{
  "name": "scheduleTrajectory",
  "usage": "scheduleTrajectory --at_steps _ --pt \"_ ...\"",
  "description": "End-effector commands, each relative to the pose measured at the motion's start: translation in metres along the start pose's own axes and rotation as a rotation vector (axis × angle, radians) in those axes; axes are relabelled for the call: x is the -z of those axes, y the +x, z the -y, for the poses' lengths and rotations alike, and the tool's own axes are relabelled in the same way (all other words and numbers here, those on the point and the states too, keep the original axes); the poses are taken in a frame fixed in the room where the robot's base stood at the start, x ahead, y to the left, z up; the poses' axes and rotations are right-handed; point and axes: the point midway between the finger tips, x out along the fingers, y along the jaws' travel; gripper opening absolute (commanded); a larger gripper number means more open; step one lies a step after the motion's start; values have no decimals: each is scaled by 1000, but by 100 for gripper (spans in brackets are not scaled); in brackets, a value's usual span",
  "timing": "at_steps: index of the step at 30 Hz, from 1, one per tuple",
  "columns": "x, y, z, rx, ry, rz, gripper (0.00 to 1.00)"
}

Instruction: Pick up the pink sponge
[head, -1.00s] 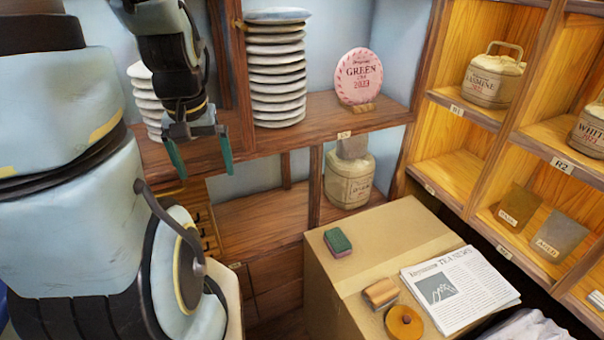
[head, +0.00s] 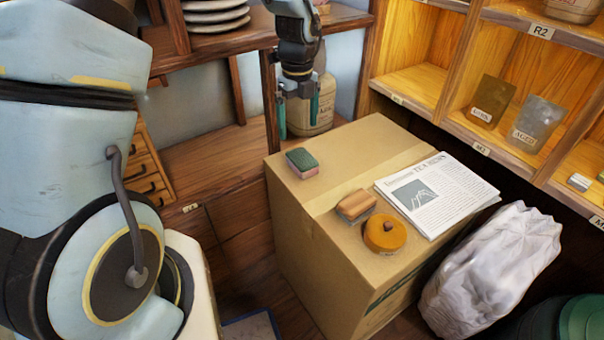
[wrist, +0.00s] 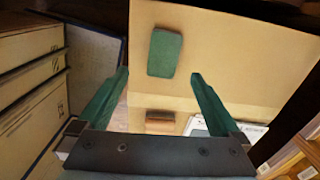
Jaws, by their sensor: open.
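The sponge (head: 302,163) lies flat on the near-left part of a cardboard box top, with a green upper layer and a pink lower layer. In the wrist view its green top (wrist: 165,53) shows ahead of the jaws, between the lines of the two fingers; the pink side is hidden there. My gripper (head: 298,130) hangs above and behind the sponge in the head view, its green fingers pointing down. It also shows in the wrist view (wrist: 159,78).
The cardboard box (head: 290,205) also carries a wooden block-like brush (head: 355,205), a round orange-brown object (head: 385,233) and a newspaper (head: 440,190). A white crumpled bag (head: 490,262) lies right of the box.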

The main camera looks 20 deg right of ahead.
Motion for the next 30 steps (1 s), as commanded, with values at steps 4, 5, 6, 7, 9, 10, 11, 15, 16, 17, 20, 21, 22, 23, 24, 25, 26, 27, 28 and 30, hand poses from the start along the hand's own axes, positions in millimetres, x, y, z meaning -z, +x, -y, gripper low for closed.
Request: scheduleTrajectory --at_steps 4,5,6,7,9,10,11,15,16,17,20,21,22,23,24,25,26,27,28,30 --pt "5 15 9 -4 84 -4 100" --pt "6 19 9 -4 87 -5 100" --pt "6 25 9 -5 89 -5 100" --pt "6 30 8 -5 88 -5 100" --pt "6 41 8 -6 86 -5 100" --pt "6 45 8 -5 85 -5 100" --pt "6 49 8 -5 85 -5 100" --pt "5 62 8 -3 84 -3 100" --pt "5 63 8 -3 83 -3 100" --pt "5 64 8 -3 83 -3 100" --pt "6 74 8 -4 82 -4 100" --pt "6 79 7 -6 82 -4 100" --pt "6 84 7 -5 83 -4 100" --pt "6 89 7 -6 83 -4 100" --pt "6 94 7 -5 82 -4 100" --pt "6 99 7 -5 82 -4 100" --pt "6 103 7 -4 82 -4 100" --pt "6 107 7 -4 82 -3 100" --pt "6 110 7 -3 81 -3 100" --pt "6 114 8 -2 81 -2 100"
